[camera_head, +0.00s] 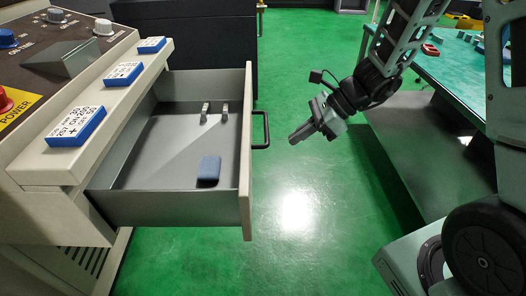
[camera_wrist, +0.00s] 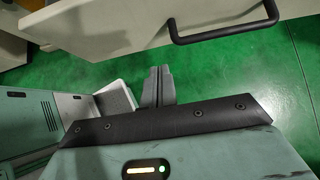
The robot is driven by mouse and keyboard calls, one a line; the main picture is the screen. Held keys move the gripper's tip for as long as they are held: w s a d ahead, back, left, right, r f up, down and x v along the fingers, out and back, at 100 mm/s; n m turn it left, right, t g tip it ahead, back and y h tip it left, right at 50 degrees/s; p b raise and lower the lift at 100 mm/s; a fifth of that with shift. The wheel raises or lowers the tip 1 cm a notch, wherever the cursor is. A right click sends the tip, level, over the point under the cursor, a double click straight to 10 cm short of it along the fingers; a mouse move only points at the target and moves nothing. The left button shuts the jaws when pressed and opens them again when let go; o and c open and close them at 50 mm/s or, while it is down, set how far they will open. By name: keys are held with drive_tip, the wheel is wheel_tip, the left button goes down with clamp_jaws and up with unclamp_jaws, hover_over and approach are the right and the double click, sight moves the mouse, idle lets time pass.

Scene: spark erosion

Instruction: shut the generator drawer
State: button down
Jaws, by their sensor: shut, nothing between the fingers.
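The generator drawer (camera_head: 170,207) is pulled well out of the beige cabinet at the left in the head view. Its front panel (camera_head: 247,150) carries a black bar handle (camera_head: 263,130), which also shows at the top of the wrist view (camera_wrist: 225,33). Inside the drawer lie a blue block (camera_head: 209,170) and two small light metal pieces (camera_head: 215,111). My gripper (camera_head: 297,138) is shut and empty. It is to the right of the handle, apart from it, pointing toward the drawer front. In the wrist view my closed fingers (camera_wrist: 157,78) show below the handle.
The generator cabinet (camera_head: 60,160) has knobs, a red button and several blue-edged cards (camera_head: 75,127) on its ledge above the drawer. A green-topped table (camera_head: 455,75) with parts stands at the right. Green floor (camera_head: 300,230) is clear between drawer and table.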

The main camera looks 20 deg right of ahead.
drive_tip(key=w+a+f, duration=0.2)
drive_tip(key=a+f, duration=0.2)
drive_tip(key=a, duration=0.4)
drive_tip(key=shift+w+f, duration=0.2)
drive_tip(key=shift+w, duration=0.05)
drive_tip(key=shift+a, duration=0.1)
